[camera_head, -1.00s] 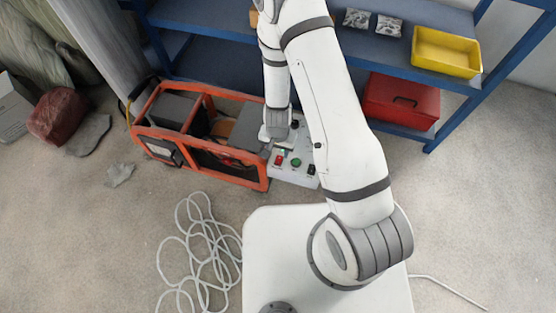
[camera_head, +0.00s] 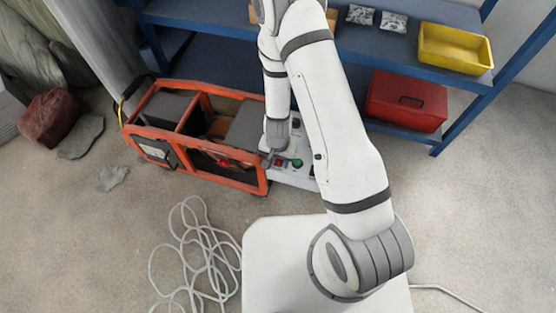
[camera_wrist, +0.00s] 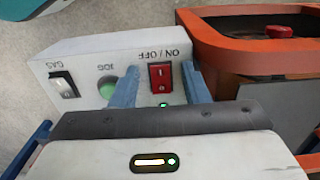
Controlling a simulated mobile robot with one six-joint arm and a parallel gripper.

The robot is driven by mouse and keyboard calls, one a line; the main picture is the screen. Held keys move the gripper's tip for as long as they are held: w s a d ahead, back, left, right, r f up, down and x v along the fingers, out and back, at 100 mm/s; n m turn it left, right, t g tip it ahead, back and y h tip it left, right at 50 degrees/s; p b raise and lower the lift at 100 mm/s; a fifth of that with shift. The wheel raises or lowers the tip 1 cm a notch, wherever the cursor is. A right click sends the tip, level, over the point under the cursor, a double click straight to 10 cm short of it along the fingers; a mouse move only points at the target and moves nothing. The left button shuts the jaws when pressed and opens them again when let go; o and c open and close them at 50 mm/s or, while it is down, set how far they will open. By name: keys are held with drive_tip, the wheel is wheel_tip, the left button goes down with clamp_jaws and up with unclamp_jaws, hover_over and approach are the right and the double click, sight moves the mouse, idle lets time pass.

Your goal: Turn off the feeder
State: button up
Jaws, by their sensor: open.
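The feeder's white control box (camera_wrist: 95,60) shows in the wrist view with its lettering upside down. Its red ON/OFF rocker switch (camera_wrist: 160,78) sits between the two blue-grey fingers of my gripper (camera_wrist: 160,88), which are apart with nothing held. Whether a finger touches the switch cannot be told. A small green light (camera_wrist: 163,105) glows just below the switch. A green JOG button (camera_wrist: 108,88) and a black GAS switch (camera_wrist: 64,84) sit to the left. In the head view my gripper (camera_head: 269,158) is at the left side of the control box (camera_head: 292,180).
An orange-framed machine (camera_head: 190,170) stands directly left of the box, with a red knob (camera_wrist: 272,33) on it. A blue shelf (camera_head: 400,70) stands behind with a red toolbox (camera_head: 405,100) and yellow bin (camera_head: 455,48). A pale hose (camera_head: 195,255) lies coiled on the floor.

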drive_tip(key=shift+c, duration=0.5)
clamp_jaws()
drive_tip(key=shift+w, duration=0.1)
drive_tip(key=shift+w+g, duration=0.1)
drive_tip(key=shift+g, duration=0.3)
drive_tip(key=shift+w+d+r+g+y+b, duration=0.15)
drive_tip(key=shift+g+y, duration=0.1)
drive_tip(key=shift+g, duration=0.25)
drive_tip(key=shift+w+g+y+b, duration=0.15)
drive_tip(key=shift+g+y, duration=0.1)
drive_tip(key=shift+g, duration=0.25)
drive_tip(key=shift+s, duration=0.1)
